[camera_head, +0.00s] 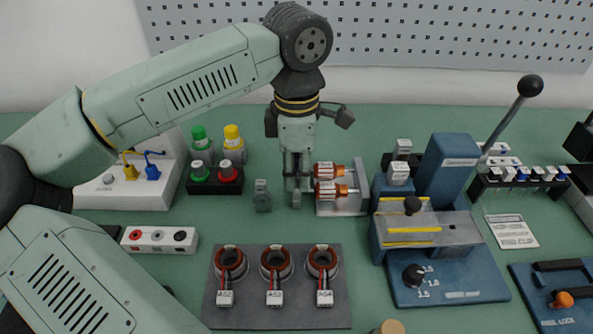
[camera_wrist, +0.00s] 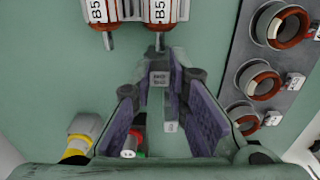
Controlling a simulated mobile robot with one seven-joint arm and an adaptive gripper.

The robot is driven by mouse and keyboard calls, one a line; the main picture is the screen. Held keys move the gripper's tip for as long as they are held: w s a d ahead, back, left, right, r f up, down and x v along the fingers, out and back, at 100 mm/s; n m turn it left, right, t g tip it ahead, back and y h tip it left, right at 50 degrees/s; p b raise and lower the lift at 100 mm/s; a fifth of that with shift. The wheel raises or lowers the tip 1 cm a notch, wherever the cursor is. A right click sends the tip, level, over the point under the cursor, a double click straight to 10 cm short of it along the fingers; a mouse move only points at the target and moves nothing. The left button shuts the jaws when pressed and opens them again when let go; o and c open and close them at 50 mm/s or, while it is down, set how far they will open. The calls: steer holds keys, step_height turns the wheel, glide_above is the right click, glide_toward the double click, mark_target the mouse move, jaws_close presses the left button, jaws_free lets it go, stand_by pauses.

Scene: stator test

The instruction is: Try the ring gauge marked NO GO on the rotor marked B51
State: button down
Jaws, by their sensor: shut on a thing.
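My gripper (camera_head: 297,190) points down just left of the rotor stand. It is shut on a small grey ring gauge (camera_wrist: 160,78), held between the purple finger pads. The gauge has a pale label, too small to read surely. Two copper-wound rotors lie on the grey stand (camera_head: 327,209): a rear one (camera_head: 328,170) and a front one (camera_head: 330,189). In the wrist view their white labels, left (camera_wrist: 98,10) and right (camera_wrist: 159,10), begin "B5"; the last characters are cut off. A second grey gauge (camera_head: 262,197) stands left of my gripper.
Three stators stand on a dark mat (camera_head: 278,320) in front. A blue press fixture (camera_head: 450,165) with a long lever stands right of the rotors. Green, yellow and red knobbed pieces stand at the left, near a dark holder (camera_head: 214,184).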

steer(key=shift+d, duration=0.35)
stand_by(1.5)
steer(key=shift+a+b, duration=0.2)
steer(key=shift+b, duration=0.15)
steer(key=shift+a, duration=0.25)
steer(key=shift+a, duration=0.35)
steer(key=shift+r, duration=0.1)
stand_by(0.4)
step_height(320, 180, up, 5)
steer(key=p, duration=0.2)
steer(key=shift+p, duration=0.3)
